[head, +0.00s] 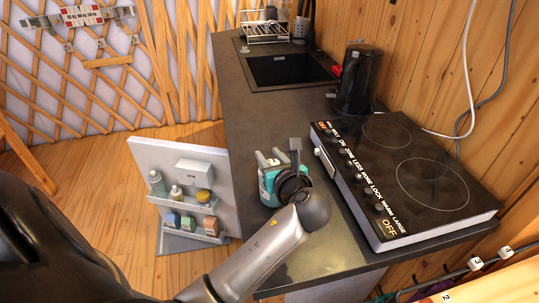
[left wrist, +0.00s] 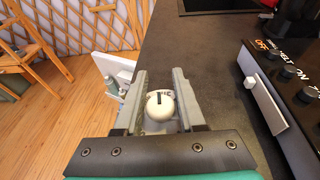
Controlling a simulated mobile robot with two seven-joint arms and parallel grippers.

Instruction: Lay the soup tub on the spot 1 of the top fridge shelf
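The soup tub, as far as I can tell, is a small round white object (left wrist: 158,118) with a dark mark or knob on top, in the left wrist view. It stands between the two fingers of my left gripper (left wrist: 160,85), which are apart, with a narrow gap seeming to show beside it. The open white fridge door (head: 150,153) is left of the counter. The fridge inside and its top shelf are hidden. My right gripper is not in view.
The dark counter (head: 245,110) carries a black hob (head: 425,180) close to the right of my gripper, a black kettle (head: 357,80) and a sink (head: 288,70). The fridge door racks hold several bottles and packs. Wooden floor (head: 95,165) is clear left of the door.

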